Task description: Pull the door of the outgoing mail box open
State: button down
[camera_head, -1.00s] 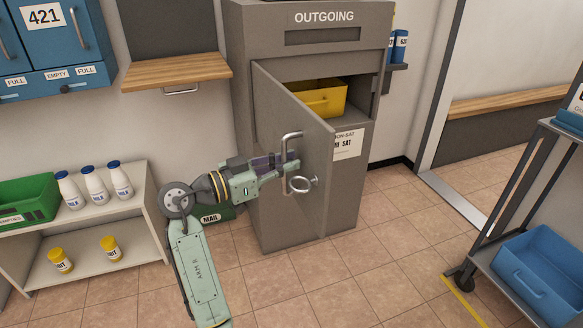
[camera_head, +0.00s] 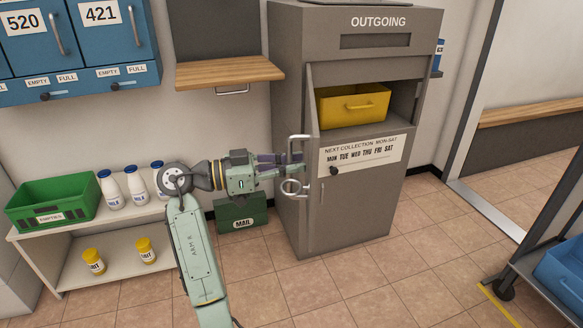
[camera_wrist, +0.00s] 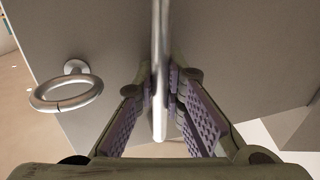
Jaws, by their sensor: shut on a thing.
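The grey outgoing mail box (camera_head: 350,215) stands at the middle right in the head view, with "OUTGOING" across its top. Its door (camera_head: 311,110) is hinged on the left and stands wide open, seen nearly edge-on. A yellow bin (camera_head: 353,104) shows inside the opening. My gripper (camera_head: 291,164) is at the door's outer face, shut on the metal bar handle (camera_head: 299,138). In the wrist view the handle (camera_wrist: 160,75) runs upright between my gripper's padded fingers (camera_wrist: 165,85). A metal ring (camera_wrist: 66,93) sticks out from the door left of the handle.
A shelf unit with a green crate (camera_head: 52,203), white bottles and yellow jars stands at the left. A wooden ledge (camera_head: 229,72) is on the wall. A cart with a blue bin (camera_head: 563,268) stands at the right. Floor in front is clear.

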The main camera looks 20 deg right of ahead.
jog(key=shift+a+f+g, duration=0.1)
jog(key=shift+a+g, duration=0.2)
jog(key=shift+a, duration=0.1)
jog(key=c, duration=1.9)
grip_release()
jog(key=shift+w, duration=0.1)
jog(key=shift+a, duration=0.1)
jog(key=a, duration=0.8)
jog(key=w+a, duration=0.1)
jog(key=a, duration=0.2)
jog(key=shift+a, duration=0.4)
